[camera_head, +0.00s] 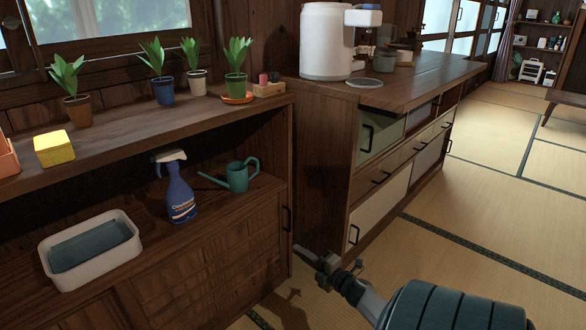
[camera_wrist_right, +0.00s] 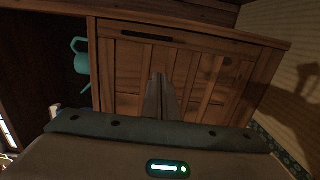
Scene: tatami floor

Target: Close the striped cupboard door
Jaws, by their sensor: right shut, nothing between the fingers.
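The wooden cupboard door (camera_head: 215,250), with lined panels, is at the lower front of the shelf unit. Its dark handle (camera_head: 287,219) is near its right edge. In the right wrist view, the door (camera_wrist_right: 125,75) appears sideways, with its handle (camera_wrist_right: 146,34) at the top. It looks about in line with the cupboard front; I cannot tell whether a small gap remains. My right gripper (camera_head: 306,254) is shut and empty, right of the door's handle edge. Its fingers (camera_wrist_right: 160,80) overlap the door in the wrist view; contact is unclear. My left gripper is out of view.
A blue spray bottle (camera_head: 178,190), a teal watering can (camera_head: 238,177) and a white tub (camera_head: 60,283) stand on the shelf above the door. Another cabinet (camera_head: 385,185) stands to the right. Tatami floor (camera_head: 490,220) is clear beyond it.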

